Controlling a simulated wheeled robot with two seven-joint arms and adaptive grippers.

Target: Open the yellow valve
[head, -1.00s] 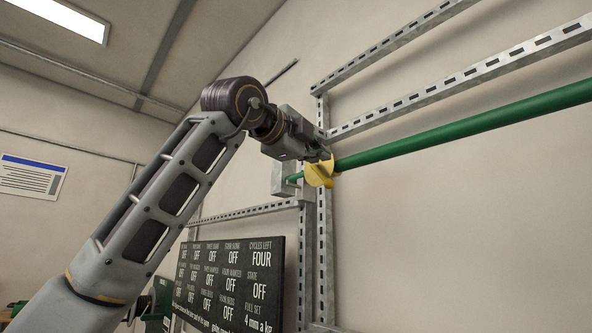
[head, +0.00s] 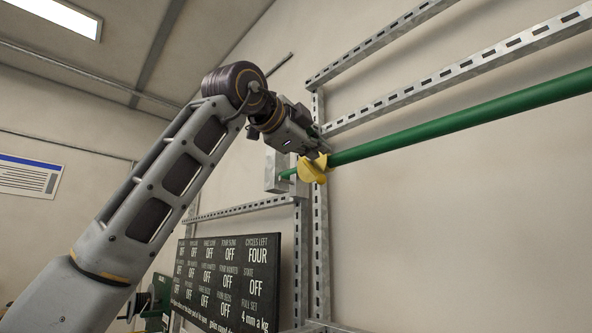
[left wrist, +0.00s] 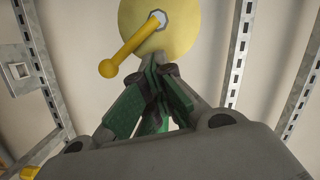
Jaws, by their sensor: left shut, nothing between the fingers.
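The yellow valve (head: 312,171) sits on the green pipe (head: 430,125) near the wall's metal uprights in the head view. In the left wrist view, the valve shows as a round yellow disc (left wrist: 185,38) with a hexagonal centre. A yellow lever (left wrist: 133,45) with a ball end slants down and left from that centre. My left gripper (head: 319,153) is right by the valve's upper side. In the left wrist view its dark and green fingers (left wrist: 160,62) are shut and empty, over the disc's lower edge and right of the lever's ball. I cannot tell whether they touch.
Slotted metal rails (head: 460,72) cross the wall above the pipe. A grey box (head: 277,172) is fixed left of the valve. A dark status board (head: 228,280) stands below. The wall right of the uprights, under the pipe, is clear.

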